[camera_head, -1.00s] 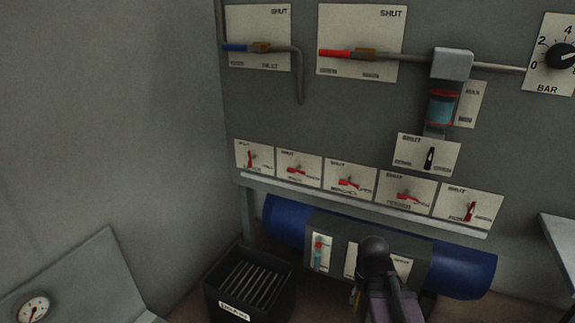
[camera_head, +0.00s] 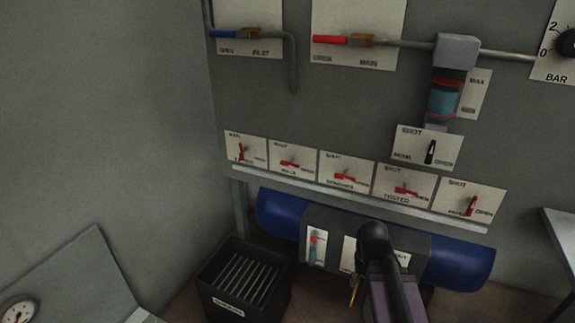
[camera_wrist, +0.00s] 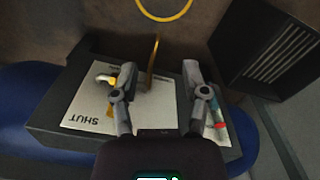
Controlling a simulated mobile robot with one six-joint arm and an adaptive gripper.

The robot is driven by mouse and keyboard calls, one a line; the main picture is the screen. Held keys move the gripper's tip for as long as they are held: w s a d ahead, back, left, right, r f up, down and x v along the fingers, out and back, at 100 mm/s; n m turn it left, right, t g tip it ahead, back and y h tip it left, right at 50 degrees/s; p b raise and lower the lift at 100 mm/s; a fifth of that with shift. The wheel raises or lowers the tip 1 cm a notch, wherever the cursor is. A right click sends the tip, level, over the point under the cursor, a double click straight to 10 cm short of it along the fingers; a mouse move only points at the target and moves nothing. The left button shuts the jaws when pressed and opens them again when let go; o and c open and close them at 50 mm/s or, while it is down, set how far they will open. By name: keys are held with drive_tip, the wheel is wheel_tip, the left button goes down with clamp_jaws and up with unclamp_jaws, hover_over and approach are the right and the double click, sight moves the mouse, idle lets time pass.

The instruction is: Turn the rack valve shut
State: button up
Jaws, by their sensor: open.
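In the head view my arm reaches down in front of the dark box (camera_head: 330,228) on the blue cylinder, hiding part of its pale plate. In the wrist view that plate (camera_wrist: 85,98), upside down and marked SHUT, lies left of my gripper (camera_wrist: 158,72). My gripper's two fingers are apart. A yellow and white fitting (camera_wrist: 105,80) is on the plate beside the left finger. A thin brass-coloured lever or rod (camera_wrist: 153,62) stands between the fingertips, with a gap either side; contact is not visible. I cannot read which valve is named rack.
A row of red-lever valve plates (camera_head: 345,174) runs along the wall above the blue cylinder (camera_head: 280,213). A black slatted bin (camera_head: 245,280) stands on the floor at left. A sight glass (camera_wrist: 218,125) is near the right finger. A yellow ring (camera_wrist: 165,12) shows at the top.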

drive_tip(key=w, duration=0.1)
drive_tip(key=n+t+h+p, duration=0.9)
drive_tip(key=n+t+h, duration=0.1)
drive_tip(key=t+h, duration=0.15)
approach(286, 165)
drive_tip(key=s+a+r, duration=0.1)
drive_tip(key=s+a, duration=0.1)
drive_tip(key=shift+s+d+y, duration=0.2)
drive_tip(key=shift+s+y, duration=0.05)
drive_tip(key=shift+y, duration=0.1)
drive_tip(key=shift+d, duration=0.1)
drive_tip(key=b+x, duration=0.2)
drive_tip(key=x, duration=1.1)
drive_tip(key=shift+w+d+b, duration=0.15)
drive_tip(key=shift+w+b, duration=0.15)
drive_tip(key=shift+w, duration=0.05)
clamp_jaws()
